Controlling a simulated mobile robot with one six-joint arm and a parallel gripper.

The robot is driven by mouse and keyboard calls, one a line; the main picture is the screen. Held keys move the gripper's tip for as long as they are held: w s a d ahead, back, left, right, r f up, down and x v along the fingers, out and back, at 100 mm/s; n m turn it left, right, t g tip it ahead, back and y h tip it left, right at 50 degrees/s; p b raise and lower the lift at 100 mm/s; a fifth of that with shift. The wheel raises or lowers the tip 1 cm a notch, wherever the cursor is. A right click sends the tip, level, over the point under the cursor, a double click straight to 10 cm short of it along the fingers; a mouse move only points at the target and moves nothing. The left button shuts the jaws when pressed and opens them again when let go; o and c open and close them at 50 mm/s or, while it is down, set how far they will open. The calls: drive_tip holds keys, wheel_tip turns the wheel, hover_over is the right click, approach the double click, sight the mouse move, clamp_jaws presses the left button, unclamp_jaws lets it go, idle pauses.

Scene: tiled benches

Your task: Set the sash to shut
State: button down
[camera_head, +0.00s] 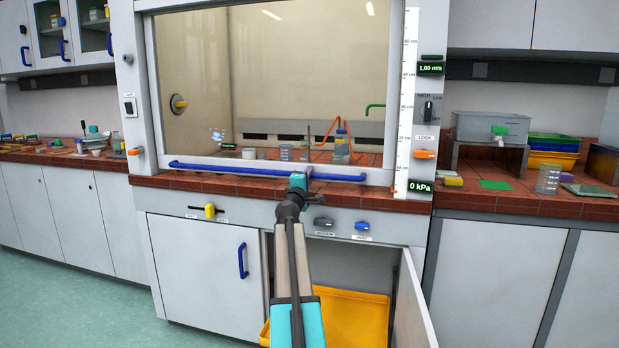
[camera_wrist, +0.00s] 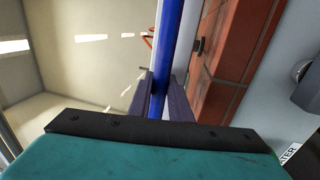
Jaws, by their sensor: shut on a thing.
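The fume hood sash (camera_head: 275,75) is a large clear pane in a pale frame. Its lower rail sits low, close above the red tiled worktop; I cannot tell whether it touches. A long blue handle bar (camera_head: 225,169) runs along that rail, and it also crosses the wrist view (camera_wrist: 166,40) between my fingers. My gripper (camera_head: 304,175) is shut on the bar, right of its middle. In the wrist view the dark fingers of my gripper (camera_wrist: 162,92) lie on both sides of the bar. A height scale (camera_head: 403,110) stands beside the sash at right.
Behind the glass stand a bottle (camera_head: 341,142) and other glassware. Below, a cupboard door (camera_head: 411,300) hangs open beside a yellow tray (camera_head: 350,318). An orange lock knob (camera_head: 425,154) is on the right post. Side benches hold trays and a beaker (camera_head: 548,178).

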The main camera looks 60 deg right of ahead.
drive_tip(key=shift+f+b, duration=0.95)
drive_tip(key=shift+f, duration=0.35)
drive_tip(key=shift+a+f, duration=0.1)
drive_tip(key=shift+f, duration=0.05)
drive_tip(key=c, duration=1.6)
unclamp_jaws()
drive_tip(key=shift+c, duration=0.2)
drive_tip(key=b+v, duration=0.2)
drive_tip(key=v, duration=0.6)
drive_tip(key=shift+r, duration=0.2)
